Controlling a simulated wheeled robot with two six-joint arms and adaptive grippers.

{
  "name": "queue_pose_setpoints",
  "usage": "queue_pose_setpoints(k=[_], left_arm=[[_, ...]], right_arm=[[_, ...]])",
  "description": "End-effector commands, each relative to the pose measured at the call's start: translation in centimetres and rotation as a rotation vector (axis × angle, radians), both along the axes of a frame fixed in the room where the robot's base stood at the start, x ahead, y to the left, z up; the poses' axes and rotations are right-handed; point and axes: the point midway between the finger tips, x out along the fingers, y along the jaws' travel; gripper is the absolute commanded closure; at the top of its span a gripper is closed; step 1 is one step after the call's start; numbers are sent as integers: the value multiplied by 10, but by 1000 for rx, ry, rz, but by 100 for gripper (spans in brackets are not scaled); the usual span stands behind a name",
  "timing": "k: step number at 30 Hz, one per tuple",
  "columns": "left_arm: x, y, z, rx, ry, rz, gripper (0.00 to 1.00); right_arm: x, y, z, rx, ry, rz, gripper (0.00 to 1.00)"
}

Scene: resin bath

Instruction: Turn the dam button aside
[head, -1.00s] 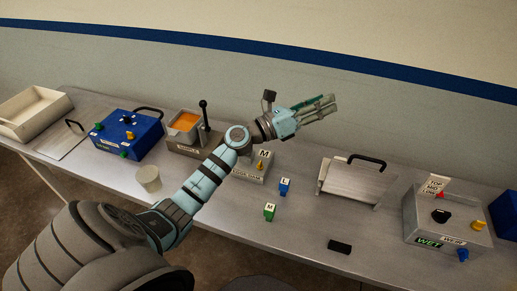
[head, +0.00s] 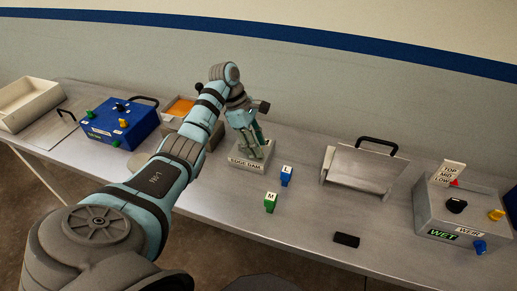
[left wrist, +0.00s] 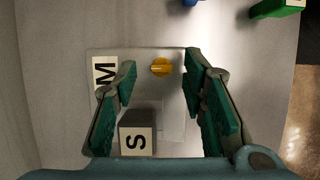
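The edge dam block (head: 262,163) stands on the bench, its label on the front face. My left gripper (head: 254,146) is above it, pointing down, and hides its top in the head view. In the left wrist view the yellow dam button (left wrist: 161,68) sits on the block's plate (left wrist: 172,118), between the two open fingertips. I see no contact with it. A grey piece marked "S" (left wrist: 136,137) is nearer the palm. My right gripper is not in view.
A blue "L" piece (head: 286,176) and a green "M" piece (head: 270,203) stand in front and to the right. A blue box (head: 120,122) and an orange-filled bath (head: 180,107) are to the left. A handled plate stand (head: 362,171) and grey control box (head: 447,216) are to the right.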

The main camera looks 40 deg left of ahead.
Motion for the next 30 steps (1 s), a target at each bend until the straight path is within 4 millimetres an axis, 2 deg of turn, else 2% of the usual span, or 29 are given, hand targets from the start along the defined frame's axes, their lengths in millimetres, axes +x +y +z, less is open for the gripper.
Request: queue_pose_setpoints(k=[3,10,18,30], left_arm=[[1,-4,-9,-1,1,0,62],[1,-5,-10,-1,0,0,62],[2,-5,-10,-1,-1,0,100],[1,-4,-9,3,-2,49,100]], right_arm=[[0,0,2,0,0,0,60],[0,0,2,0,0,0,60],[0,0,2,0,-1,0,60],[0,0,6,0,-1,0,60]])
